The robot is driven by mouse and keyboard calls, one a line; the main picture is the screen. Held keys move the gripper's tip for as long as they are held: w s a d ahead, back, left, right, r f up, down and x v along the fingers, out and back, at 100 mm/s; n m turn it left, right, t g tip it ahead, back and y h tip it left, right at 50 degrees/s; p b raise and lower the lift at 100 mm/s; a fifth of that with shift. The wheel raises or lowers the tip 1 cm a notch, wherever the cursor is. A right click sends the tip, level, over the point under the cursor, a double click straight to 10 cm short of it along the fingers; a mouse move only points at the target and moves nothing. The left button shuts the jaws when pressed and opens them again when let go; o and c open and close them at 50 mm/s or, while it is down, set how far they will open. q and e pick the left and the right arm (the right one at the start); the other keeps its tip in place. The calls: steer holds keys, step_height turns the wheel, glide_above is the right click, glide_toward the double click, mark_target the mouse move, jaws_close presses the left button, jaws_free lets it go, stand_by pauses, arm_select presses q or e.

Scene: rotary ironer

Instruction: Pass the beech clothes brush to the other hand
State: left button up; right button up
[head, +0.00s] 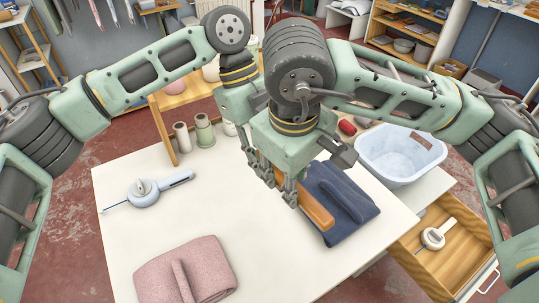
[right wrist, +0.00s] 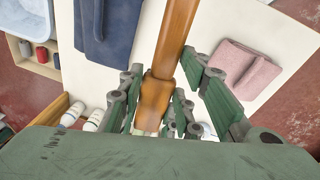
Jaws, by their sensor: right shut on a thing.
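The beech clothes brush (head: 317,212) is a long brown wooden piece, slanted above the table in front of the navy cloth. My right gripper (head: 290,192) is shut on it. In the right wrist view the brush (right wrist: 174,40) runs up from between the green fingers of the right gripper (right wrist: 155,105), and its far end is out of the picture. My left gripper's wrist (head: 238,103) is close behind the right one.
The white table (head: 225,230) carries a folded navy cloth (head: 345,200), a folded pink cloth (head: 188,272), a pale blue tool (head: 145,192) and thread cones (head: 204,130). A pale blue basin (head: 400,155) stands at right above an open wooden drawer (head: 450,255). The table's front middle is clear.

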arm_select(q)
steer(key=shift+d+r, duration=0.1)
steer(key=shift+d, duration=0.05)
steer(key=shift+c, duration=0.8)
arm_select(e)
steer(key=shift+s+a, duration=0.15)
steer(key=shift+a, duration=0.1)
arm_select(q)
jaws_close()
arm_select(e)
steer(key=o, duration=1)
steer(key=shift+c, duration=0.2)
steer(key=o, duration=0.3)
steer(key=shift+o, duration=0.2)
